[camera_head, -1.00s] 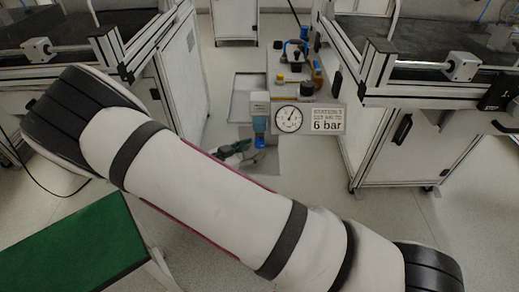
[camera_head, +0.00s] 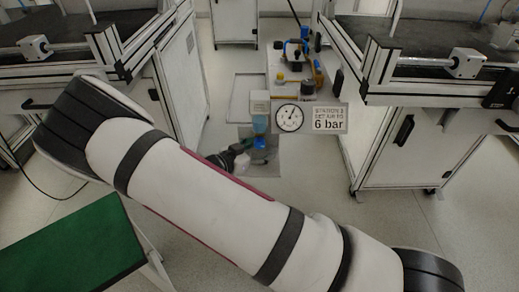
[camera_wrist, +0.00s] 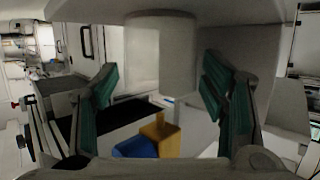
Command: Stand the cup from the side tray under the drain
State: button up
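A regulator with a pale translucent bowl (camera_head: 259,124) hangs left of the round gauge (camera_head: 289,117). A small blue piece (camera_head: 260,142) shows just below the bowl; I cannot tell whether it is the cup or part of the drain. The side tray (camera_head: 236,98) looks empty. My gripper (camera_head: 241,158) is at the left of the blue piece, partly behind my arm. In the wrist view its green-padded fingers (camera_wrist: 160,98) are spread apart. A pale cylinder (camera_wrist: 160,60) with a thin stem below stands in the gap, with no visible finger contact.
In the wrist view a blue block (camera_wrist: 136,147) and a yellow block (camera_wrist: 162,138) show low between the fingers. A sign (camera_head: 328,119) reading 6 bar is beside the gauge. White-framed benches stand left and right; a green-topped table (camera_head: 75,250) is front left.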

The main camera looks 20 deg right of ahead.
jog(key=shift+r, duration=0.1)
jog(key=shift+a+r, duration=0.15)
jog(key=shift+r, duration=0.05)
jog(key=p+v, duration=0.3)
jog(key=v, duration=0.8)
jog(key=shift+s+a, duration=0.25)
jog(key=shift+w+r, duration=0.1)
jog(key=shift+r, duration=0.05)
